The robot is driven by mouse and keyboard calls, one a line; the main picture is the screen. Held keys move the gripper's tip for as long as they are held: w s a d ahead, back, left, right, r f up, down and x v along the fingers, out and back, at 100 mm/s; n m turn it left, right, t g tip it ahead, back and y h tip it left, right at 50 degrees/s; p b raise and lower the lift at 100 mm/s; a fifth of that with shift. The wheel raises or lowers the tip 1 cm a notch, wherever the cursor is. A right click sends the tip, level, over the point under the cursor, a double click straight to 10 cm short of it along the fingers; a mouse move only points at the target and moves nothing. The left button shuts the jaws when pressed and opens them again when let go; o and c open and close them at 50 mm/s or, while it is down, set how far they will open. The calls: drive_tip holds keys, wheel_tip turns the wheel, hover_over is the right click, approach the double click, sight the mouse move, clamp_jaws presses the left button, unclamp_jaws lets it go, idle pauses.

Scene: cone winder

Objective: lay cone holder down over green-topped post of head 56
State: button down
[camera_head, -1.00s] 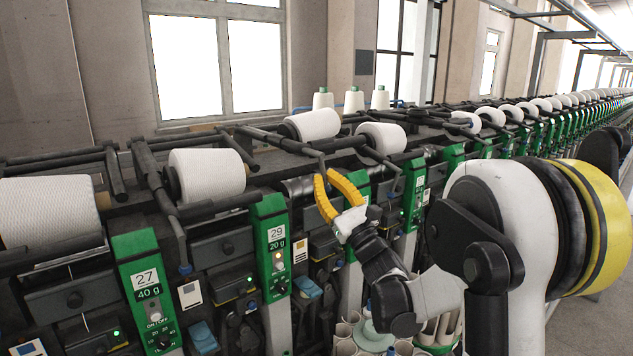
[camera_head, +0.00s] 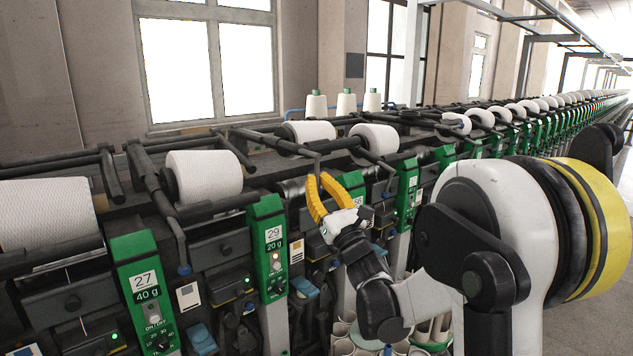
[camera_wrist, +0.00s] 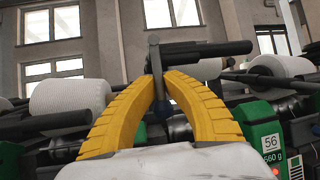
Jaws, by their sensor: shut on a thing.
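The cone holder is a dark bar (camera_wrist: 205,52) with a lever hanging down to a blue-black ball knob (camera_wrist: 163,108) in the wrist view. My gripper (camera_wrist: 164,82), with yellow ribbed fingers, is shut on this lever. In the head view, my gripper (camera_head: 318,178) is at the lever below the holder (camera_head: 290,146). The green-topped post of head 56 (camera_wrist: 262,115) stands to the right of my fingers in the wrist view, apart from the held lever. In the head view the post (camera_head: 351,180) is partly hidden behind my gripper.
White cones lie on neighbouring holders, one at left (camera_head: 204,174) and one behind right (camera_head: 376,138). Green-topped posts of heads 29 (camera_head: 267,210) and 27 (camera_head: 138,245) stand to the left. Paper tubes (camera_head: 345,340) are below my arm.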

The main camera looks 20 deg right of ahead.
drive_tip(key=c, duration=1.5)
unclamp_jaws()
drive_tip(key=shift+d, duration=0.1)
drive_tip(key=v, duration=1.2)
